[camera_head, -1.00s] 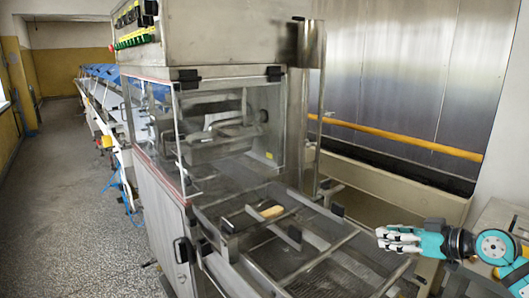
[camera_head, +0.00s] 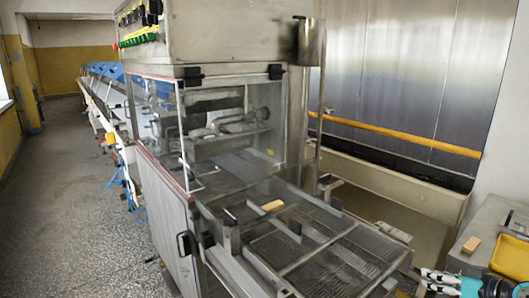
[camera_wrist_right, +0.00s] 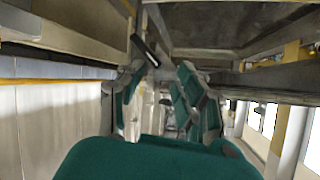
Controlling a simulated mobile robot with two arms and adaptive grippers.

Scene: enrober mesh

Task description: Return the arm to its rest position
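My right gripper (camera_head: 432,274) is at the bottom right corner of the head view, partly cut off by the frame, low beside the machine's mesh bed. In the right wrist view its fingers (camera_wrist_right: 158,95) stand apart with nothing between them. My left gripper is in neither view. A small tan bar (camera_head: 272,206) lies on the mesh bed (camera_head: 310,240) of the enrober, well away from my right gripper.
The machine's glass housing (camera_head: 220,135) stands behind the mesh bed. At the right, a grey side table (camera_head: 485,222) carries another tan bar (camera_head: 471,245) and a yellow tray (camera_head: 512,256). Open floor (camera_head: 80,200) lies at the left.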

